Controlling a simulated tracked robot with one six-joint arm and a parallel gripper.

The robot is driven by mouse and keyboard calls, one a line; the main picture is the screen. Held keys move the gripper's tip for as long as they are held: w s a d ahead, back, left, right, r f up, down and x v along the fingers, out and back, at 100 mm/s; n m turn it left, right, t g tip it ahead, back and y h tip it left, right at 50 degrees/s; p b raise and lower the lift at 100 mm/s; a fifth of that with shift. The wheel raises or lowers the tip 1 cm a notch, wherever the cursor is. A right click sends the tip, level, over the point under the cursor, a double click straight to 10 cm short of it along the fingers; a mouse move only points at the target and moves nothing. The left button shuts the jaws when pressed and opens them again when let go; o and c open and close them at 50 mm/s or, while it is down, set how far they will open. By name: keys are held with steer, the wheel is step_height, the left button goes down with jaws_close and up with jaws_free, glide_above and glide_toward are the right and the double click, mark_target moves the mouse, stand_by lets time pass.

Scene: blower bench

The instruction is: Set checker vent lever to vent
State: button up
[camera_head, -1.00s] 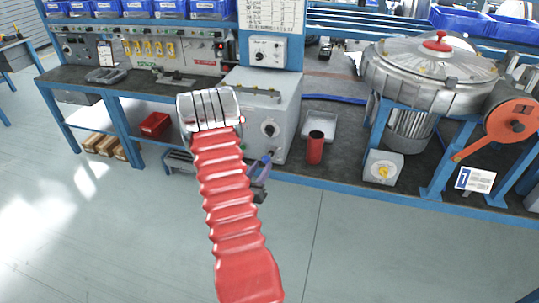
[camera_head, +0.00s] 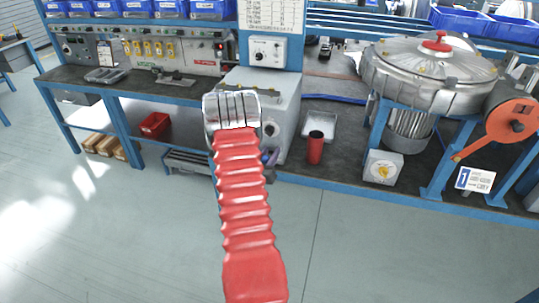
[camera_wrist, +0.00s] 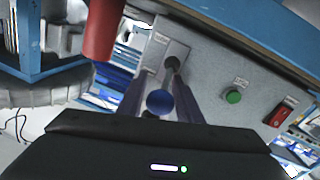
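The checker is a grey box (camera_head: 285,110) on the bench in the head view, mostly behind my red-sleeved arm. In the wrist view its grey panel (camera_wrist: 215,65) fills the middle. A lever with a round blue knob (camera_wrist: 158,102) sits by a pale slotted plate (camera_wrist: 172,52). My gripper (camera_wrist: 157,72) has its two dark blue-purple fingers apart, one on each side of the knob, pointing at the panel. I cannot tell whether either finger touches the lever. In the head view the gripper is almost hidden by my arm.
The panel also carries a green button (camera_wrist: 234,96) and a red switch (camera_wrist: 278,115). A red cylinder (camera_wrist: 102,30) is close at upper left; it stands beside a tray in the head view (camera_head: 315,148). A large blower (camera_head: 430,75) stands right. The floor in front is clear.

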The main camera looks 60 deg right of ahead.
jaws_close()
steer(key=shift+a, duration=0.15)
